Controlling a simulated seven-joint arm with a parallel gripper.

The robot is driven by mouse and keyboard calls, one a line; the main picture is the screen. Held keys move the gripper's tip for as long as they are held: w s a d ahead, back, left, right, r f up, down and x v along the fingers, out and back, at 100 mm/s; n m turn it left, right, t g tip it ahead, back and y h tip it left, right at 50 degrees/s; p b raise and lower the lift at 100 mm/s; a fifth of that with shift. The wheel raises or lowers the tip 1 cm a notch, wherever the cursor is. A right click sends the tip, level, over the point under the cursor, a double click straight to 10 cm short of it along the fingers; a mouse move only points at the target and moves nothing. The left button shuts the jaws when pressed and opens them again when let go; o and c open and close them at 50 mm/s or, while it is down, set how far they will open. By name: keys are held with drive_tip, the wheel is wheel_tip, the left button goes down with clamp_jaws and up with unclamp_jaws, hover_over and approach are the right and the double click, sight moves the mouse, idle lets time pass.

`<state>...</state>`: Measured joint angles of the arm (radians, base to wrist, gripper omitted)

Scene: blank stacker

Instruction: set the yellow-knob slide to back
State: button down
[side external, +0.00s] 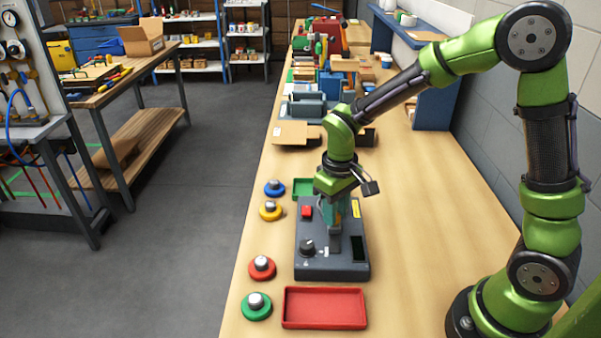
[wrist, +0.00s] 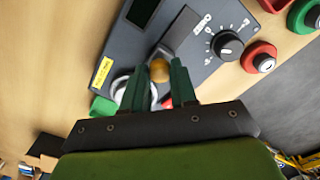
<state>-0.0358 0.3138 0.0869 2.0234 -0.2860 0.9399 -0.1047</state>
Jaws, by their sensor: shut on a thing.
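The dark grey control panel (side external: 318,266) lies on the bench, and it fills the upper middle of the wrist view (wrist: 130,45). The yellow knob (wrist: 160,70) of the slide sits between the fingertips of my gripper (wrist: 162,70), which is shut on it. A grey slide track (wrist: 186,30) runs away from the knob on the panel. In the side view my gripper (side external: 334,228) points down onto the panel, and the knob is hidden there. The panel also carries a black dial (side external: 307,247), a red button (side external: 307,211) and a dark window (side external: 359,248).
A red tray (side external: 325,322) lies in front of the panel, and a green tray (side external: 302,182) behind it. Several round knobs on coloured bases, such as the red one (side external: 262,268), line the left bench edge. Bench right of the panel is clear.

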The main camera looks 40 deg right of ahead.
sight(334, 242)
drive_tip(key=shift+s+a, duration=1.25)
drive_tip(key=shift+a, duration=0.05)
drive_tip(key=c, duration=0.9)
unclamp_jaws()
drive_tip(key=shift+d, duration=0.1)
wheel_tip(334, 242, up, 17)
drive_tip(key=shift+f, duration=0.1)
drive_tip(key=s+d+m+t, duration=0.1)
drive_tip(key=s+t, duration=0.1)
drive_tip(key=s, duration=0.1)
drive_tip(key=s+d+m+t+y, duration=0.1)
drive_tip(key=s+t, duration=0.1)
drive_tip(key=s, duration=0.1)
drive_tip(key=s+d+m+t+y, duration=0.1)
drive_tip(key=s+m+t, duration=0.1)
drive_tip(key=s+t, duration=0.1)
drive_tip(key=shift+s+d, duration=0.1)
drive_tip(key=shift+s, duration=0.45)
